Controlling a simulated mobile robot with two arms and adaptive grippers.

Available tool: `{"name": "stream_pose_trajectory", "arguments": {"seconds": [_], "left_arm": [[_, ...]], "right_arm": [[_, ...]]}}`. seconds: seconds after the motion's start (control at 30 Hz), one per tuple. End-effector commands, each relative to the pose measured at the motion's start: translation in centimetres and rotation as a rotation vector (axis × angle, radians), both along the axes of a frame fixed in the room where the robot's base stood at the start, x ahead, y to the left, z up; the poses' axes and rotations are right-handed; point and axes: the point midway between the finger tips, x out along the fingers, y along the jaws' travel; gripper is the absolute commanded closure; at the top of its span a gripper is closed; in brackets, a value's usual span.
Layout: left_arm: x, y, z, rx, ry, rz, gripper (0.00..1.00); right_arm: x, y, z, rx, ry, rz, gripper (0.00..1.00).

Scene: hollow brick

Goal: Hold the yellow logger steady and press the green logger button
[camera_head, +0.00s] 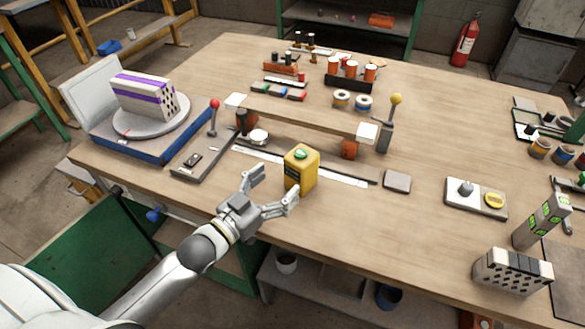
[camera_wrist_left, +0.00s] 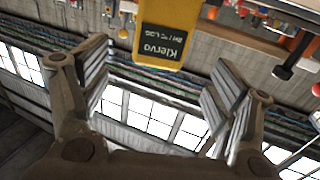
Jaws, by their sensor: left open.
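The yellow logger (camera_head: 301,172) stands upright on the wooden table near its front edge. Its green button (camera_head: 301,154) is on top. My left gripper (camera_head: 277,190) is open, with its fingers pointing toward the logger from the left front. The logger appears to be just beyond the fingertips, not clasped. In the left wrist view the logger (camera_wrist_left: 162,35) shows upside down with a dark label, at the top between the open fingers of my left gripper (camera_wrist_left: 158,70). My right gripper is not in view.
A wooden beam (camera_head: 300,118) on supports lies behind the logger. A lever with a yellow knob (camera_head: 396,100) stands to its right. A small grey block (camera_head: 397,182) lies nearby. A turntable with a brick (camera_head: 143,97) is at left.

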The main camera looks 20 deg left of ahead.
Motion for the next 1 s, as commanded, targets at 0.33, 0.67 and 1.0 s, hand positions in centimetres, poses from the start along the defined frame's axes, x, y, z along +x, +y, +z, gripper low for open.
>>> {"name": "stream_pose_trajectory", "arguments": {"seconds": [0.33, 0.67, 1.0], "left_arm": [[4.5, -1.6, 0.2, -0.001, -0.003, 0.001, 0.18], [8.9, -3.2, 0.0, 0.000, -0.001, 0.000, 0.18], [9.9, -3.6, -0.1, 0.000, 0.000, 0.000, 0.18]], "right_arm": [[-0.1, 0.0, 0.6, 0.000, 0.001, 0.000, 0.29], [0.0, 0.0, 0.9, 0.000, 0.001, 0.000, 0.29], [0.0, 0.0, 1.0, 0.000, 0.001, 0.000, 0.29]]}}
